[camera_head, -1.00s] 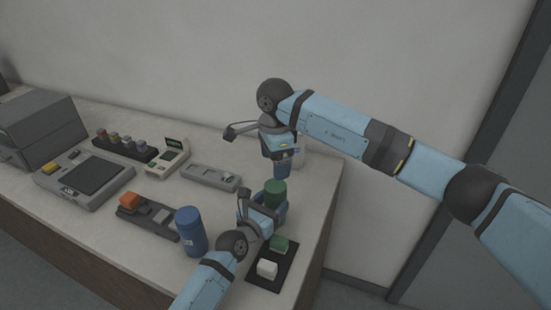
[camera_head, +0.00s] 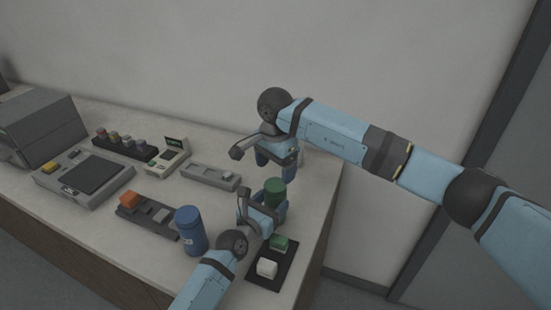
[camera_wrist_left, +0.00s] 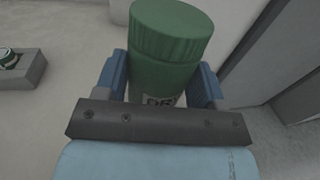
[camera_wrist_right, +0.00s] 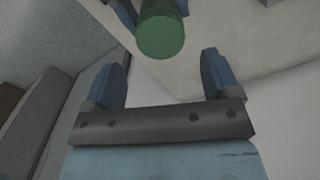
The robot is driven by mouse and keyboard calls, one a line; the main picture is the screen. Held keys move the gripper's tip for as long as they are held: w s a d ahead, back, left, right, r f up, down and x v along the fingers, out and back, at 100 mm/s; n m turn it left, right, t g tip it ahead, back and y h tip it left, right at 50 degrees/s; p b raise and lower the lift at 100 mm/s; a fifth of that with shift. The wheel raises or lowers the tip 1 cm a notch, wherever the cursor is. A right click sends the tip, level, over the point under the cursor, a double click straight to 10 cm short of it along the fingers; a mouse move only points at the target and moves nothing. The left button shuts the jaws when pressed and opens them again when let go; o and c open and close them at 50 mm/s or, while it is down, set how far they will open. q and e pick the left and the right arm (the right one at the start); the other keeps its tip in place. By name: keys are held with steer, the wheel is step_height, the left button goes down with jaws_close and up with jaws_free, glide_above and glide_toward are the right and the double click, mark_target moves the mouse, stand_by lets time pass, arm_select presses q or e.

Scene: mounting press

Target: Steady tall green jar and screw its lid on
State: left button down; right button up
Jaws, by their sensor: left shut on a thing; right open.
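The tall green jar (camera_head: 275,188) stands upright near the right end of the bench, with a ribbed green lid seated on its top in the left wrist view (camera_wrist_left: 172,32). I cannot tell how tight the lid is. My left gripper (camera_head: 263,212) is shut around the jar's body below the lid; its fingers flank the jar in the left wrist view. My right gripper (camera_head: 277,158) is open and empty, behind and above the jar. In the right wrist view the jar's round green top (camera_wrist_right: 161,36) lies beyond the open fingers, apart from them.
A blue jar (camera_head: 190,230) stands left of my left gripper. A dark mat (camera_head: 262,283) with green (camera_head: 279,243) and white (camera_head: 267,268) blocks lies in front. A grey holder (camera_head: 210,176), a small device with a display (camera_head: 170,155) and a scale-like box (camera_head: 85,180) stand farther left.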

mark_target(275, 184)
steer(key=shift+f, duration=2.75)
steer(key=shift+c, duration=0.2)
steer(key=c, duration=0.9)
steer(key=m, duration=0.4)
steer(key=shift+m, duration=0.3)
steer(key=m, duration=1.3)
steer(key=shift+f, duration=0.1)
steer(key=m, duration=0.6)
steer(key=shift+m, duration=0.4)
steer(key=o, duration=1)
